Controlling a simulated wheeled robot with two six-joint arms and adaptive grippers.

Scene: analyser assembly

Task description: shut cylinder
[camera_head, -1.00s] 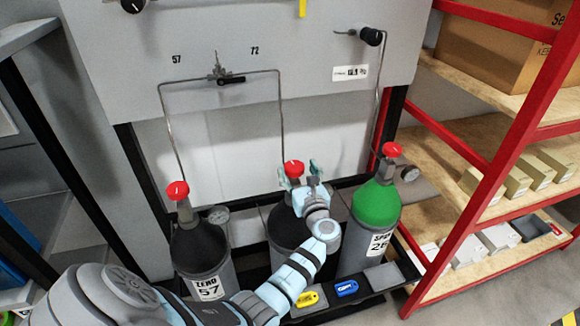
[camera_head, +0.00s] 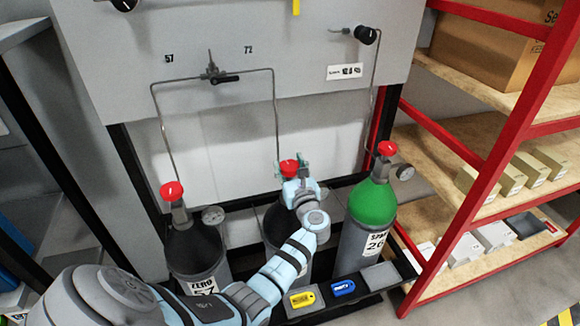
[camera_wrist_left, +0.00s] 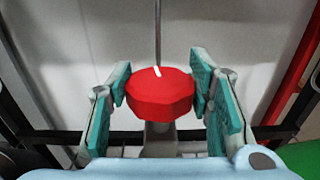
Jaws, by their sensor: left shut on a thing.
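Three gas cylinders stand in a row with red valve knobs. The middle cylinder (camera_head: 272,228) is dark and partly hidden by my left arm. Its red knob (camera_head: 289,168) is between the teal fingers of my left gripper (camera_head: 292,162). In the left wrist view the knob (camera_wrist_left: 160,97), with a white mark at its top, sits between both finger pads (camera_wrist_left: 160,90), which are shut on its sides. The left cylinder (camera_head: 195,250), labelled ZERO 57, has a red knob (camera_head: 172,191). The green-topped right cylinder (camera_head: 374,203) has a red knob (camera_head: 388,148). My right gripper is out of view.
Pipes run from the cylinders up to a grey panel (camera_head: 260,60) with a small valve (camera_head: 215,75). A red-framed shelf (camera_head: 480,150) with boxes stands close on the right. Yellow (camera_head: 303,299) and blue (camera_head: 343,287) tags lie on the rack's front ledge.

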